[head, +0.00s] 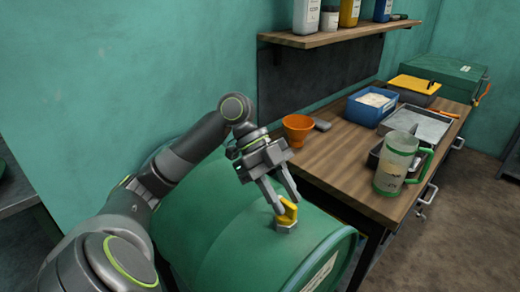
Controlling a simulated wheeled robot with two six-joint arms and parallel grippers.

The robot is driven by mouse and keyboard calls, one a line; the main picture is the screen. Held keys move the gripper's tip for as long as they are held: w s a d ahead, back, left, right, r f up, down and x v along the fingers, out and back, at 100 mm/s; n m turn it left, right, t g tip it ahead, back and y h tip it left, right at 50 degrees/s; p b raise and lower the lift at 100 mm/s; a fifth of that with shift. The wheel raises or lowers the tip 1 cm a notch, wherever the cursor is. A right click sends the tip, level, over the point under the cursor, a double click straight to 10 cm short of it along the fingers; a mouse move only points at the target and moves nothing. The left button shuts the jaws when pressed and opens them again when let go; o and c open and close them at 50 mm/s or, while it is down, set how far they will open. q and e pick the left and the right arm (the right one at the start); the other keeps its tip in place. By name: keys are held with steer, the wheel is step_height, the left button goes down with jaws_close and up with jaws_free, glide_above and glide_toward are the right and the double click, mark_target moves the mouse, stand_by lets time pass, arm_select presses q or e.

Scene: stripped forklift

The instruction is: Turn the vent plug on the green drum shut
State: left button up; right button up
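The green drum (222,235) lies on its side at the lower middle of the head view. Its vent plug (289,214) is a yellow winged piece on a grey metal base, on top of the drum near the right end. My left gripper (288,205) points down at the plug from above. Its two fingers are apart, with the tips on either side of the yellow wing, partly covering it. I cannot tell whether both tips press on it. How far the plug is turned cannot be told. My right gripper is not in view.
A wooden workbench (343,160) stands right behind the drum, with an orange funnel (298,128), a blue bin (371,109), a metal tray (425,124) and a green-handled jug (393,165). A shelf (335,38) with bottles hangs above. Floor (450,230) is clear at right.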

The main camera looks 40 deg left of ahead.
arm_select(q)
steer(key=b+v, duration=0.1)
steer(key=v, duration=1.4)
steer(key=shift+a+r, duration=0.25)
steer(key=shift+r, duration=0.05)
